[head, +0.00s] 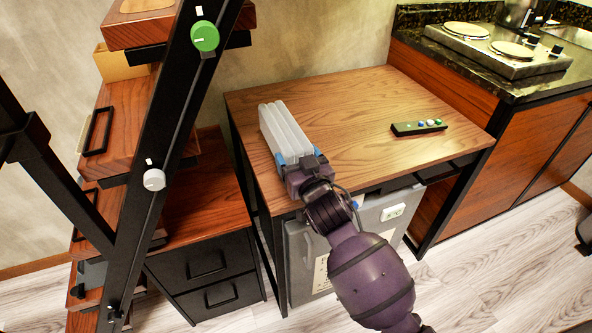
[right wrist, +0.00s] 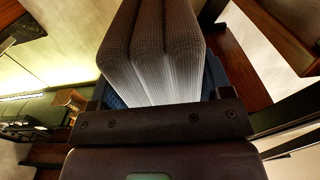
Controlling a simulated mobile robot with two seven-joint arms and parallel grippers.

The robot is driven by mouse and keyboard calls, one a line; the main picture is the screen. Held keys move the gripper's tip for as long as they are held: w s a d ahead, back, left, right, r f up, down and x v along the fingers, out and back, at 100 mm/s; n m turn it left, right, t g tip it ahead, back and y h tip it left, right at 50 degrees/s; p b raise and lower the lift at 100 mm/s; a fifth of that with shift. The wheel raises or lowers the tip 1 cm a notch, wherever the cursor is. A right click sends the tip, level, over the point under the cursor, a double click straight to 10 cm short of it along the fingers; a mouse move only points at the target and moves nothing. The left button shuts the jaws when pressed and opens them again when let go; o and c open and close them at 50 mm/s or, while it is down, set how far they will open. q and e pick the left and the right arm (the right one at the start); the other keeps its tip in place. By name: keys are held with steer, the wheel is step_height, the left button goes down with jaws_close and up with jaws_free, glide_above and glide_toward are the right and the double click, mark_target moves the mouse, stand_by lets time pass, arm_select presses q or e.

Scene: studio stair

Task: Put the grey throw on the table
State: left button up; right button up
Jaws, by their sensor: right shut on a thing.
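The grey throw (head: 282,128), a pale folded bundle with several layers, is over the left part of the wooden table (head: 350,112) in the head view. My right gripper (head: 298,160) is shut on its near end, with blue finger pads at its sides. In the right wrist view, the throw (right wrist: 152,50) stands out from between the fingers (right wrist: 155,95), its ribbed folds side by side. I cannot tell whether its underside touches the tabletop. My left gripper is not in view.
A dark remote (head: 418,127) with coloured buttons lies on the table's right part. Open tabletop is between it and the throw. A stair with drawers and a black rail (head: 150,170) stands left. A counter with a hob (head: 495,48) is at right. A grey box (head: 300,262) is under the table.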

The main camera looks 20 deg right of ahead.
step_height(320, 180, down, 4)
steer(key=shift+r+b, duration=0.1)
steer(key=shift+b, duration=0.35)
steer(key=shift+r, duration=0.1)
steer(key=o, duration=1.1)
steer(key=shift+f, duration=0.2)
steer(key=shift+r, duration=0.2)
steer(key=shift+s+d+p, duration=0.2)
steer(key=shift+s+p, duration=0.7)
steer(key=shift+s, duration=5.1)
